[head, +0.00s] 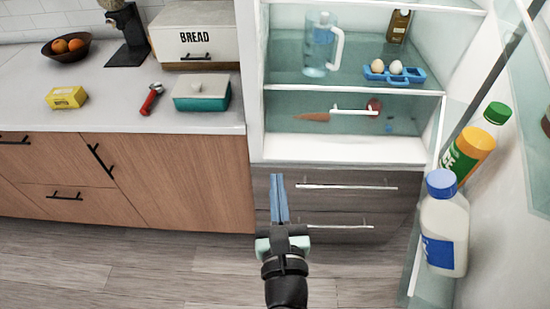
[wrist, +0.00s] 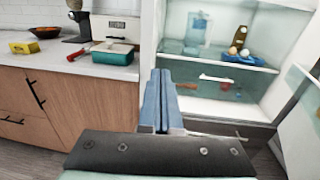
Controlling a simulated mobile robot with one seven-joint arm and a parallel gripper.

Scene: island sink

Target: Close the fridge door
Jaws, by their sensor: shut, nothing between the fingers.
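The fridge (head: 352,148) stands open in the head view, with its lit shelves showing. Its door (head: 515,185) is swung out on the right, its inner side with bottles facing the interior. The door also shows at the right edge of the wrist view (wrist: 302,128). My gripper (head: 279,180) is shut and empty, with its blue fingers pressed together. It is in front of the lower drawers, left of the door and apart from it. In the wrist view the fingers (wrist: 162,75) point toward the fridge's left side. The door's outer face is hidden.
The door shelves hold a milk bottle (head: 445,225), an orange-capped bottle (head: 467,153) and a green-capped one. A pitcher (head: 318,45) and an egg tray (head: 394,74) stand inside. A counter (head: 110,112) with several items is at left. Wood floor (head: 120,270) is clear.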

